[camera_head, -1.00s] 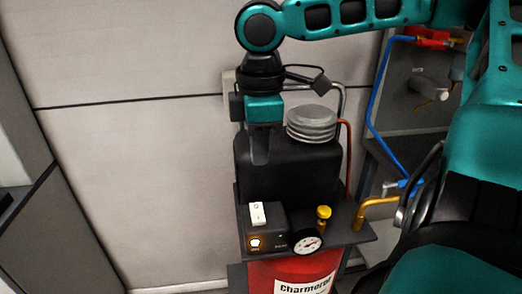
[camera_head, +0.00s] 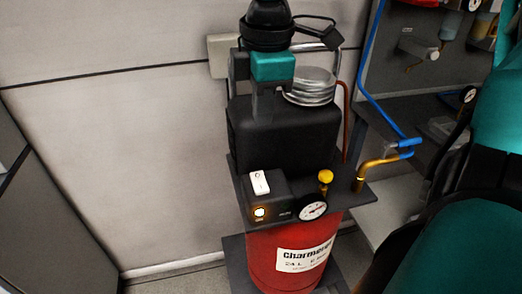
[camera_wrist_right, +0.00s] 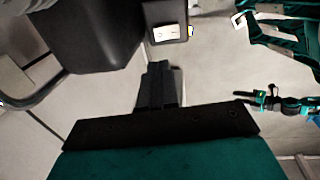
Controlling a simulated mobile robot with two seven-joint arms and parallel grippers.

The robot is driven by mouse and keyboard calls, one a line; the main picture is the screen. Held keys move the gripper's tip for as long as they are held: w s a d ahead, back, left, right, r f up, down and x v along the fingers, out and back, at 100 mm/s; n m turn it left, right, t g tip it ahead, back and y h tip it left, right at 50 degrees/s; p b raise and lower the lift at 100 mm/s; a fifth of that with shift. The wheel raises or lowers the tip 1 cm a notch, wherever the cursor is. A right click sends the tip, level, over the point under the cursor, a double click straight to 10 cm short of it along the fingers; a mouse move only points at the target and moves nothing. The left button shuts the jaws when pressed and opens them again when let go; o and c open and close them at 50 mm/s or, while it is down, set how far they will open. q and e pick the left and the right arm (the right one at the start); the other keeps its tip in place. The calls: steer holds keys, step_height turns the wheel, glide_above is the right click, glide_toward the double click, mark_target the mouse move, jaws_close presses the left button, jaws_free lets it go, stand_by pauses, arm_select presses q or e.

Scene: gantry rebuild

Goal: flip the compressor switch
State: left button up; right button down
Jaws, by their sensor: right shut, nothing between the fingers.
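The white rocker switch (camera_head: 260,183) sits on top of a small black box (camera_head: 268,198) on the front of the compressor. It also shows in the right wrist view (camera_wrist_right: 166,33). My right gripper (camera_head: 266,108) is shut and empty. In the head view it appears above and behind the switch, in front of the black compressor housing (camera_head: 285,135), apart from the switch. Its shut fingers (camera_wrist_right: 158,82) show below the switch in the right wrist view. I cannot make out my left gripper in either view.
A gauge (camera_head: 312,210), a yellow knob (camera_head: 325,176) and a brass pipe (camera_head: 372,170) stand right of the switch. The red tank (camera_head: 270,255) is below. A blue hose (camera_head: 368,75) runs along the right. The pale wall (camera_head: 120,150) leaves free room at left.

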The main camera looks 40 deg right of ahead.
mark_target(259, 175)
steer(key=f+b, duration=0.1)
steer(key=f, duration=0.3)
steer(key=w+f+b, duration=0.1)
steer(key=f, duration=0.3)
steer(key=d+f+b, duration=0.1)
steer(key=f, duration=0.4)
steer(key=shift+w, duration=0.3)
steer(key=shift+f+b, duration=0.3)
steer(key=shift+f, duration=0.1)
steer(key=shift+w+f, duration=0.1)
